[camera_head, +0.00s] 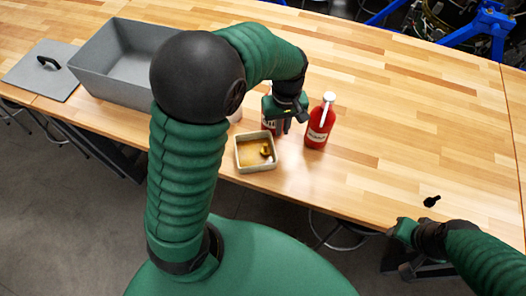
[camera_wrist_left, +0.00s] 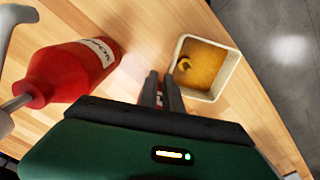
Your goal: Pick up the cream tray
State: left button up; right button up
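The cream tray (camera_head: 257,169) is a small square dish near the front edge of the wooden table, with a yellow piece (camera_head: 265,150) inside. My left gripper (camera_head: 287,123) is above the table just behind and right of the tray, apart from it. In the left wrist view the tray (camera_wrist_left: 235,72) is right of the left gripper's fingers (camera_wrist_left: 161,88). These fingers are close together with a reddish strip between them; whether they hold anything is unclear. My right gripper (camera_head: 402,233) is at the table's front edge, far right of the tray; its fingers are unclear.
A red bottle (camera_head: 319,125) stands right of my left gripper and shows in the left wrist view (camera_wrist_left: 75,68). A grey bin (camera_head: 115,75) and lid (camera_head: 42,72) are at left. The table's right side is mostly clear.

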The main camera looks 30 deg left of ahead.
pick_arm(q)
notch_tip(320, 180, up, 8)
jog(key=shift+o, duration=1.3)
jog(key=shift+a+r+p, duration=0.15)
jog(key=shift+r+p, duration=0.2)
jog(key=shift+o, duration=0.9)
jog(key=s+a+p, duration=0.4)
jog(key=a+p, duration=0.2)
jog(key=p, duration=0.1)
jog(key=shift+s+a+r+p, duration=0.2)
jog(key=shift+s+r+p, duration=0.05)
jog(key=shift+r+p, duration=0.1)
jog(key=p, duration=0.5)
send_near(237, 152)
jog(key=f+b, duration=0.2)
jog(key=b, duration=0.1)
jog(key=shift+s+d+f, duration=0.1)
jog(key=shift+d+f, duration=0.15)
jog(key=shift+f, duration=0.15)
jog(key=f, duration=0.5)
jog(key=shift+s+a+f, duration=0.1)
jog(key=shift+s+f, duration=0.2)
jog(key=shift+w, duration=0.1)
